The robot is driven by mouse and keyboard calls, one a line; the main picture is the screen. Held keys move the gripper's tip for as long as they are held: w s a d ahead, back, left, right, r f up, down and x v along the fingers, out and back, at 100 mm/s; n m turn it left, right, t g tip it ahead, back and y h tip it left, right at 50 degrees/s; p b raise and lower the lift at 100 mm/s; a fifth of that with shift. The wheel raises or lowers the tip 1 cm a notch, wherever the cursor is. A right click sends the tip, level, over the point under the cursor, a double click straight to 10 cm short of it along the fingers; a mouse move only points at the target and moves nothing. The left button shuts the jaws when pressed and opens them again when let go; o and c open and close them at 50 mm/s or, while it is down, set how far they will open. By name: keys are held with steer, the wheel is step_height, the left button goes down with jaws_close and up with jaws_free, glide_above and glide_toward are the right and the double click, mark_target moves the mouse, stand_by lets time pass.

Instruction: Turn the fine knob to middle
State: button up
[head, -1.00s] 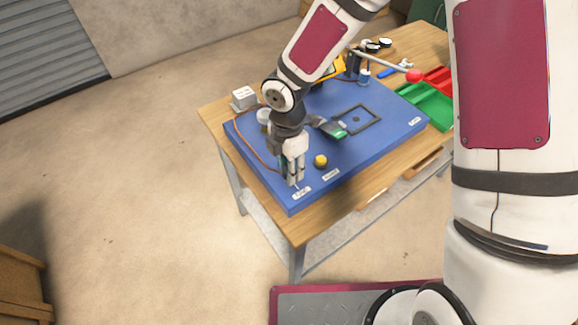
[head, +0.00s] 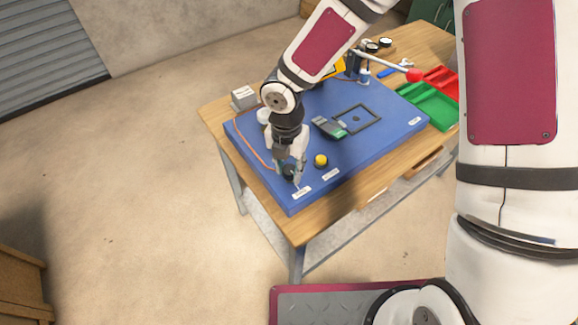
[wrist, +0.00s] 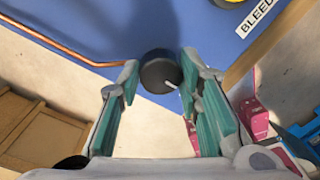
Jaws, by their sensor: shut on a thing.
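The fine knob (wrist: 156,68) is a dark round knob near the front left corner of the blue board (head: 262,148). It also shows in the head view (head: 289,172), partly covered by the fingers. A white pointer mark on its rim faces the lower right in the wrist view. My gripper (wrist: 158,74) points down over the knob, with one fingertip on each side, and is shut on it. In the head view my gripper (head: 290,170) stands just behind a white label (head: 302,192), too small to read there.
A yellow knob (head: 321,160) sits close to the right of my gripper, by the BLEED label (wrist: 258,18). A copper pipe (wrist: 70,55) runs along the board's left side. A grey-green device (head: 328,127) and a black frame (head: 360,119) lie farther back.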

mark_target(288, 169)
stand_by(0.3)
steer(key=o, duration=1.1)
steer(key=shift+o, duration=0.2)
step_height(288, 169, up, 12)
steer(key=shift+a, duration=0.2)
